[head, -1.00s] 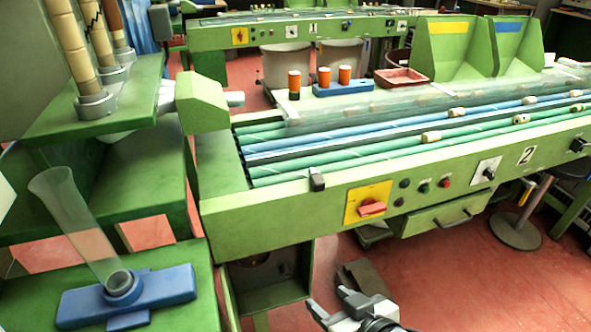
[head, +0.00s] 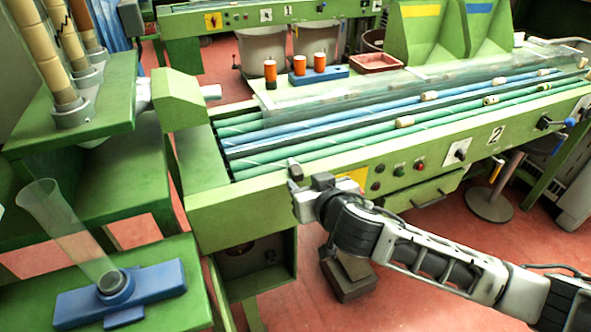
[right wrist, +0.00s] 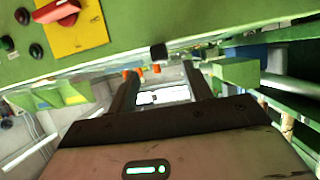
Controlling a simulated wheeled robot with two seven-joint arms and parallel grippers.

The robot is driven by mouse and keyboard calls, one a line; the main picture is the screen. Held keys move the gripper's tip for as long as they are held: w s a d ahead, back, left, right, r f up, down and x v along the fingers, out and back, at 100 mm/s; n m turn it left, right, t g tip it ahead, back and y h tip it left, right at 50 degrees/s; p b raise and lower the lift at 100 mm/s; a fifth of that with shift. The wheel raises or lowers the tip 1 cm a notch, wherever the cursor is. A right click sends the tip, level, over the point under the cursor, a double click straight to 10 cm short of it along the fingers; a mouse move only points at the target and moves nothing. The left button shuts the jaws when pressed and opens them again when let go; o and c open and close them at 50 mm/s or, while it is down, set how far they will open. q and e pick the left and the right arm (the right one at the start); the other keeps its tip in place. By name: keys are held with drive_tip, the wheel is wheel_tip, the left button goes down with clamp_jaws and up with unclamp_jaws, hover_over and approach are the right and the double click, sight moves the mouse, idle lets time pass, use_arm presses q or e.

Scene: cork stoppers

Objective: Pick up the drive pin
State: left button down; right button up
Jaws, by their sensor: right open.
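A small dark peg-like piece (head: 295,169), which looks like the drive pin, stands on the front edge of the green machine (head: 240,210). In the right wrist view the dark piece (right wrist: 158,52) shows just above the gap between my fingers. My right gripper (head: 306,186) is close to it, at the front of the machine, and its jaws (right wrist: 160,72) are open and empty. I cannot tell whether a finger touches the piece. My left gripper is not in view.
Blue and green rollers with several corks run along the machine. A yellow panel with a red switch (right wrist: 62,14) is near my gripper. Orange cylinders stand around a blue block (head: 318,77). A clear tube (head: 65,230) leans in a blue base (head: 160,280) at left.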

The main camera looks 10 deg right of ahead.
sight(299, 174)
drive_tip(key=shift+p+x, duration=0.3)
drive_tip(key=shift+x, duration=3.05)
drive_tip(key=shift+r, duration=0.15)
drive_tip(key=c, duration=1)
